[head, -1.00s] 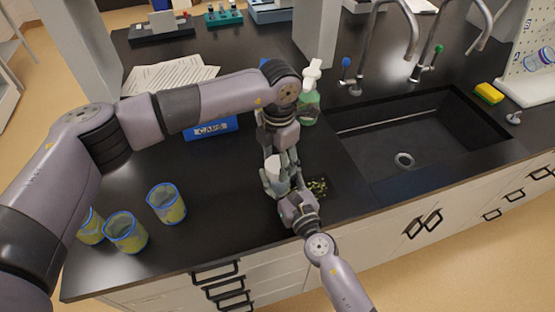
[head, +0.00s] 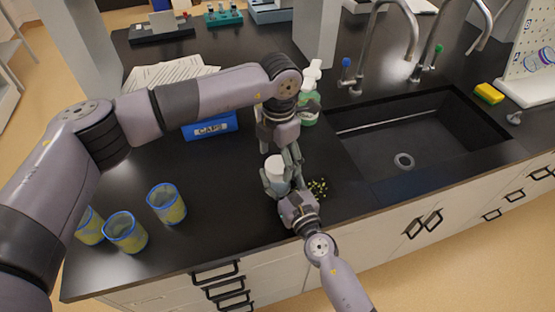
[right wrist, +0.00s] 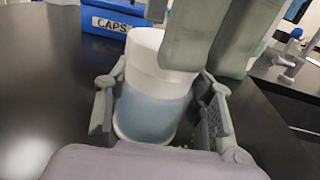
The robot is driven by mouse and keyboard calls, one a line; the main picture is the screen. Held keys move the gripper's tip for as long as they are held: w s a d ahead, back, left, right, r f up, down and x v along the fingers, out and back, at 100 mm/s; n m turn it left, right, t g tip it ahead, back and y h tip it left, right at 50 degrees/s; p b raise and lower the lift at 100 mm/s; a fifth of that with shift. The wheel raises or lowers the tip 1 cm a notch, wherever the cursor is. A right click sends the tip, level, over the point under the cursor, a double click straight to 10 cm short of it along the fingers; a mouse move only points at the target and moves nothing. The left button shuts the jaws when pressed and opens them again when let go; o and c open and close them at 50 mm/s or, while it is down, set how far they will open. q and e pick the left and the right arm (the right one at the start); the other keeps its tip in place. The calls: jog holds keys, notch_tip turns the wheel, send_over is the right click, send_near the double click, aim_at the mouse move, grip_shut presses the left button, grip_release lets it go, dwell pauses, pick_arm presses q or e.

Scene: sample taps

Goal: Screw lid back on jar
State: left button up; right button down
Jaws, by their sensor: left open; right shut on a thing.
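The jar (head: 279,183) stands upright near the counter's front edge. It has a translucent bluish body and a white lid (head: 275,163) on top. In the right wrist view the jar body (right wrist: 150,115) is between my right gripper's fingers, with the white lid (right wrist: 158,50) above them. My right gripper (head: 277,185) is shut on the jar. My left gripper (head: 293,153) is open, pointing down just right of the lid. Its fingers partly cover the lid's right side in the right wrist view, so I cannot tell whether they touch it.
A blue bin labelled CAPS (head: 211,127) stands behind. A green bottle with a white top (head: 309,105) is close behind my left gripper. Several yellowish cups (head: 167,204) stand at left. Small green bits (head: 318,187) lie right of the jar. The sink (head: 420,135) is at right.

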jog(key=shift+f, duration=0.1)
pick_arm(q)
notch_tip(320, 180, up, 11)
jog(key=shift+f, duration=0.1)
pick_arm(e)
jog(key=c, duration=0.7)
grip_release()
jog(key=v, duration=1.2)
pick_arm(q)
jog(key=shift+d+f, duration=0.1)
pick_arm(e)
jog(key=shift+s+d, duration=0.1)
